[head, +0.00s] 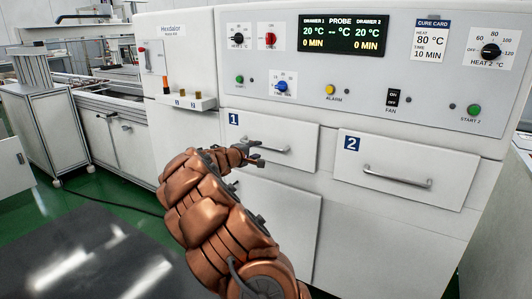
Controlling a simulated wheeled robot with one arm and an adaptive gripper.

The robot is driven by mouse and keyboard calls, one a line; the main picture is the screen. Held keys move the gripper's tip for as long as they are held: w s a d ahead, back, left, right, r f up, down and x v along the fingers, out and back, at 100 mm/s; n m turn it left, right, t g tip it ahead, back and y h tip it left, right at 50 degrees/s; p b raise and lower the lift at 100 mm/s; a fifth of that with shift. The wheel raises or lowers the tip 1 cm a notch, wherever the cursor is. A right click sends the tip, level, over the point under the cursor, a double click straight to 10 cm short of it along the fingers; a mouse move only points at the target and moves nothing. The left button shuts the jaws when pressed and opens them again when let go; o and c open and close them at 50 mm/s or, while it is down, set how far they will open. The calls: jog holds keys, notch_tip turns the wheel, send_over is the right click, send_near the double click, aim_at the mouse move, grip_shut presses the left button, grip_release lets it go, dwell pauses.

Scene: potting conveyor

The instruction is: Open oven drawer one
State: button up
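Oven drawer one (293,134) is a white front marked with a blue "1" label, at the middle of the head view. It looks closed, about flush with the cabinet. Its bar handle (279,150) is partly hidden by my gripper. My gripper (257,157) is at the left end of this handle, at the end of my copper arm. Whether it touches the handle, and whether its fingers are open or shut, I cannot tell. Drawer two (440,198), marked "2", is to the right and looks closed, with its own bar handle (398,176).
Above the drawers is a control panel (310,92) with knobs, buttons and a display (342,34). A small shelf (190,103) with little bottles juts out left of drawer one. A grey cart (30,130) stands at the far left. Green floor shows at the lower left.

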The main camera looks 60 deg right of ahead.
aim_at(265, 147)
jog(key=shift+x, duration=3.85)
grip_shut()
